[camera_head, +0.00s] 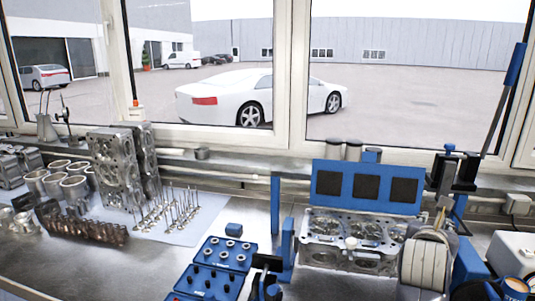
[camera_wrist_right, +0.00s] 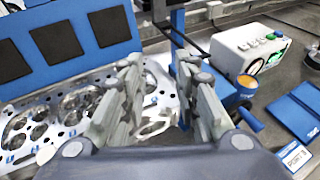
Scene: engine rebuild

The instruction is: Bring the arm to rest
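My right gripper (camera_head: 427,238) is a pale grey shape over the right end of a metal cylinder head (camera_head: 343,238) in the head view. In the right wrist view its two fingers (camera_wrist_right: 160,78) stand apart with nothing between them, so it is open and empty. Part of the cylinder head (camera_wrist_right: 62,118) shows left of and behind the fingers. Whether the fingers touch anything below is hard to tell. My left gripper cannot be made out in the head view.
A blue panel with dark pads (camera_head: 367,186) stands behind the cylinder head. A long blue-handled lever (camera_head: 515,65) rises at right. A white device (camera_wrist_right: 250,48) and blue booklet (camera_wrist_right: 300,108) lie right.

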